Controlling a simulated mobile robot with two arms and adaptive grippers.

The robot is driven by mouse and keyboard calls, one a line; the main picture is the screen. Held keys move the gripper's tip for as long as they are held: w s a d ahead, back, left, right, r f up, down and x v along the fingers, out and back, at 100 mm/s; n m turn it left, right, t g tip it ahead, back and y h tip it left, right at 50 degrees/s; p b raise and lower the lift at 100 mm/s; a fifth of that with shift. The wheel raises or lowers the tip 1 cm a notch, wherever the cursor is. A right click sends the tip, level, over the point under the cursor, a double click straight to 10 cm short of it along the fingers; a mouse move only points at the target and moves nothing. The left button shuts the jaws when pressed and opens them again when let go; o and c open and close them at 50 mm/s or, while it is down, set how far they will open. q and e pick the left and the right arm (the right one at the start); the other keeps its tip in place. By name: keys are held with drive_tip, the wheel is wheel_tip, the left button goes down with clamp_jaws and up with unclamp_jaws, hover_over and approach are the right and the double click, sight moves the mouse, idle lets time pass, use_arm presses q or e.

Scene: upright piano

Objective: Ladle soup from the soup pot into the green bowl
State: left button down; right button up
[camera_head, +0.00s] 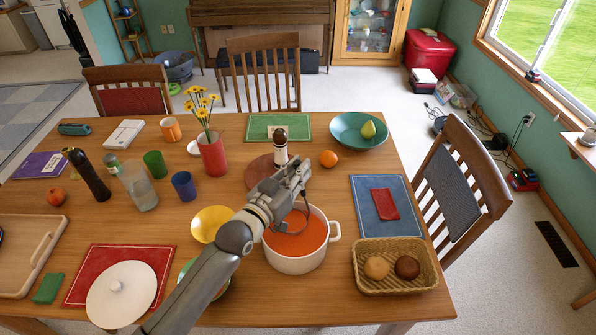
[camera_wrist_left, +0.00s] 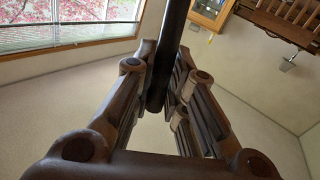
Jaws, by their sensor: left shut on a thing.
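The white soup pot (camera_head: 296,264) holds orange-red soup (camera_head: 303,240) and stands on the table right of centre. My left gripper (camera_head: 289,184) is over the far side of the pot. It is shut on a dark rod (camera_wrist_left: 172,55), which looks like the ladle's handle; the wrist view shows the rod between the fingers. The ladle's bowl end cannot be made out. A green bowl (camera_head: 221,291) sits left of the pot, largely hidden under my left forearm; its inside cannot be seen. My right gripper is not in view.
A yellow bowl (camera_head: 208,221) stands close left of the pot. A bread basket (camera_head: 398,283) is at its right. A red vase with flowers (camera_head: 213,155), a mill (camera_head: 280,146) and an orange (camera_head: 328,158) stand behind. A white lid (camera_head: 121,294) lies on a red mat.

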sight(298, 163)
use_arm(q)
drive_tip(key=shift+r+p, duration=2.2)
drive_tip(key=shift+r, duration=0.55)
drive_tip(key=shift+f, duration=0.15)
